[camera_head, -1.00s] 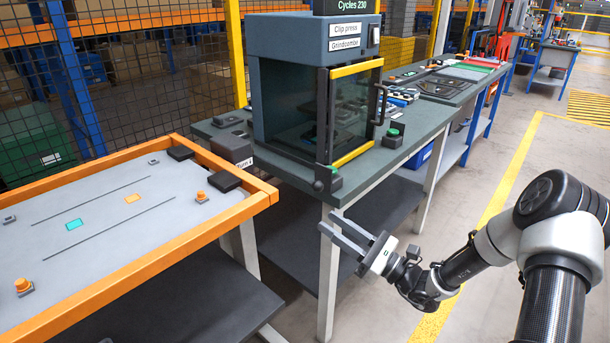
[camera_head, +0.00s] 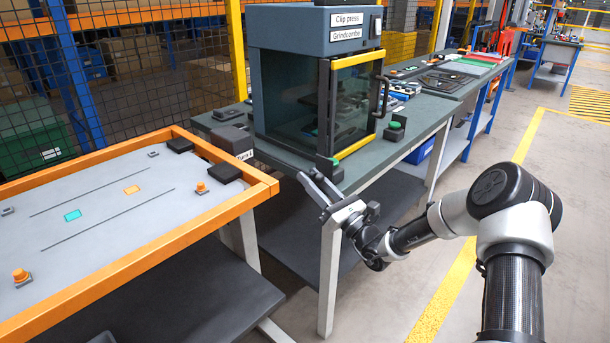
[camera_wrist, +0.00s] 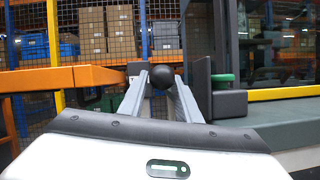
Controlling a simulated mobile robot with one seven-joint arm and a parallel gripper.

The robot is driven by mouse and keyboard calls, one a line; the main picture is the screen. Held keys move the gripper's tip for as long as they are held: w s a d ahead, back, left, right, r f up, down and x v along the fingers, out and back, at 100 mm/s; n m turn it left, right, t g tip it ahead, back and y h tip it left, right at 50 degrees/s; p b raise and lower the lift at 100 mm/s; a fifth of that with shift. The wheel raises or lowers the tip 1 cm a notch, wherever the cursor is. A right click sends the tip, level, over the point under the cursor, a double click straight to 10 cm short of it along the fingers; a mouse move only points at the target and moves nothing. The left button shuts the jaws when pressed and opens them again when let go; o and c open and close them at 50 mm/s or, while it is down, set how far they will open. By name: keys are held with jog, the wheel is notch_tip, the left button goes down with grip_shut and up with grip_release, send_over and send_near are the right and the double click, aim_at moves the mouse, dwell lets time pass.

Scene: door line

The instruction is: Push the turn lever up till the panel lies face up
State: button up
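A grey panel (camera_head: 100,205) in an orange frame lies roughly flat at the left, its marked face and buttons showing. A dark box labelled Turn (camera_head: 230,142) stands at its far right corner. In the wrist view a black ball knob (camera_wrist: 162,76), which looks like the lever's end, shows between the fingertips. I cannot tell whether they touch it. The lever's shaft is not clear. My gripper (camera_head: 307,174) is open at the bench's front corner, right of the panel; its fingers also show in the wrist view (camera_wrist: 156,80).
A clip press (camera_head: 310,85) with a glass door stands on the green bench (camera_head: 400,145). A box with a green button (camera_wrist: 222,82) sits close right of my fingers. The orange frame (camera_head: 268,188) is left of my gripper. Open floor lies to the right.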

aim_at(305, 171)
jog(key=shift+x, duration=1.6)
grip_shut()
jog(key=shift+r, duration=0.1)
